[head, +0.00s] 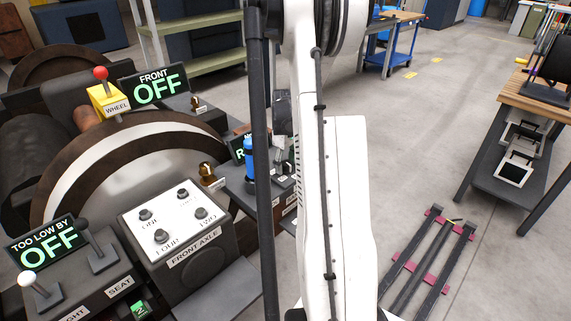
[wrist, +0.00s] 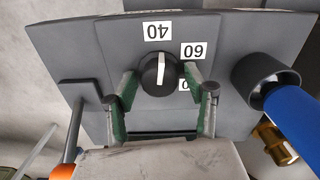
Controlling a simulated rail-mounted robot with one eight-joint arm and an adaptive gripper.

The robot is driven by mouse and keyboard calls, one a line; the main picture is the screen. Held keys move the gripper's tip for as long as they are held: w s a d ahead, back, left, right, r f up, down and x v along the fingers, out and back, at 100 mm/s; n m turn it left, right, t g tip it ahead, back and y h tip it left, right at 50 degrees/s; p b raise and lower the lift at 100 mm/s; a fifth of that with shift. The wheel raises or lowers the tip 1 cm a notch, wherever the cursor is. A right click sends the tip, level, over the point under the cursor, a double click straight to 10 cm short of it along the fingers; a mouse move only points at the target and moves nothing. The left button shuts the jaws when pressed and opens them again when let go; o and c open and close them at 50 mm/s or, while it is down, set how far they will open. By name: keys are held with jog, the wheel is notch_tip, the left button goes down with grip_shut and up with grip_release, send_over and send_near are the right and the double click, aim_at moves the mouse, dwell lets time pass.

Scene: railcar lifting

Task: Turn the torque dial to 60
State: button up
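The torque dial (wrist: 158,74) is a round black knob with a white pointer line, on a grey panel in the wrist view. The pointer points up the picture, at the upside-down label 40 (wrist: 157,29). The label 60 (wrist: 193,50) sits to its upper right. A further label, partly hidden, is at the right finger. My gripper (wrist: 158,82) is open. Its green-padded fingers stand on either side of the knob, with visible gaps between the tips and the knob. In the head view my white arm hides the dial and most of the gripper.
A blue-handled lever (wrist: 291,112) stands close to the right of the dial, with a brass part (wrist: 274,144) below it. A dark lever (wrist: 75,125) is on the left. The front axle box (head: 180,235) and the yellow wheel lever (head: 106,99) stand left of my arm.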

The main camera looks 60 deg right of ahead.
jog(key=c, duration=1)
jog(key=shift+m, duration=0.3)
jog(key=m+b, duration=0.1)
jog(key=m, duration=0.3)
jog(key=shift+m, duration=0.4)
jog(key=m+b, duration=0.1)
jog(key=m, duration=0.5)
jog(key=shift+s+d, duration=0.1)
jog(key=shift+d, duration=0.05)
jog(key=shift+m, duration=0.3)
jog(key=o, duration=1.1)
jog(key=shift+o, duration=0.2)
jog(key=shift+r, duration=0.1)
